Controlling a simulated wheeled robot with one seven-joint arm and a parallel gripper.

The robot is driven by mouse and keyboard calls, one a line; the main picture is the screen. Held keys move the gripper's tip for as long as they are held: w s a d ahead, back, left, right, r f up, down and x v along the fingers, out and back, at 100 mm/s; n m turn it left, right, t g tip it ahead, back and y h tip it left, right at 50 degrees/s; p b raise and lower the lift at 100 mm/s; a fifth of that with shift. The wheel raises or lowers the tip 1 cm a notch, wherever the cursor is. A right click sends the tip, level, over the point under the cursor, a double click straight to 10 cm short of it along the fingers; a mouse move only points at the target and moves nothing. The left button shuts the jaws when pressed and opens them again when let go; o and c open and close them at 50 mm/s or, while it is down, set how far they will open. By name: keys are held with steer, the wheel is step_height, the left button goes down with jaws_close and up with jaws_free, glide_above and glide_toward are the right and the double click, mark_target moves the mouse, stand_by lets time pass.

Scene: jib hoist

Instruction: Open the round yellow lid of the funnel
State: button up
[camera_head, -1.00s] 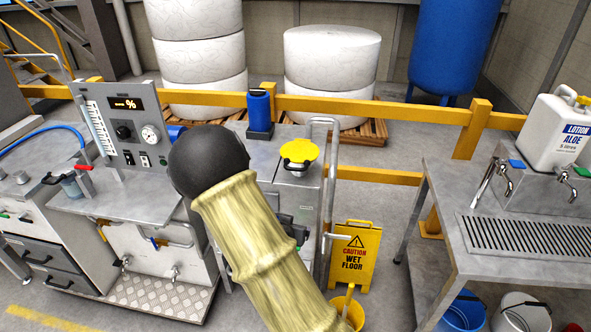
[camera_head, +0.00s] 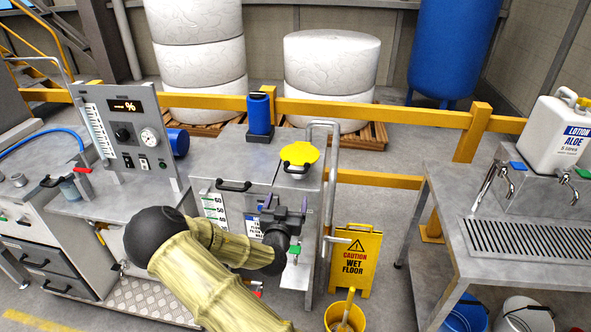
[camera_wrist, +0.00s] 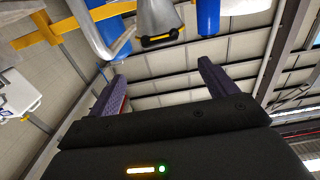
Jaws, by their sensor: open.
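The round yellow lid (camera_head: 300,153) lies shut on top of the funnel (camera_head: 297,171), with a black handle on its near edge. The funnel stands on the metal cabinet's top. My gripper (camera_head: 287,200) is in front of the cabinet, below the lid's height and apart from it, with its fingers pointing up. It is open and empty. In the wrist view, the metal funnel shows at the top beyond the fingers, with the lid's black handle (camera_wrist: 160,41) at its end. My gripper's spread fingers (camera_wrist: 162,85) have nothing between them.
A bent metal pipe (camera_head: 331,165) rises just right of the funnel. A blue canister (camera_head: 259,113) stands behind it on the cabinet. A black bar handle (camera_head: 233,186) lies left of the lid. A wet floor sign (camera_head: 357,258) and yellow bucket (camera_head: 345,316) stand at lower right.

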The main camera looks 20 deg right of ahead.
mark_target(294, 173)
steer(key=p+x, duration=0.3)
steer(key=x, duration=1.3)
steer(key=shift+d+p, duration=0.15)
steer(key=shift+p, duration=0.15)
steer(key=shift+w+d, duration=0.15)
steer(key=shift+w, duration=0.15)
steer(key=shift+c, duration=0.3)
steer(key=c, duration=1.1)
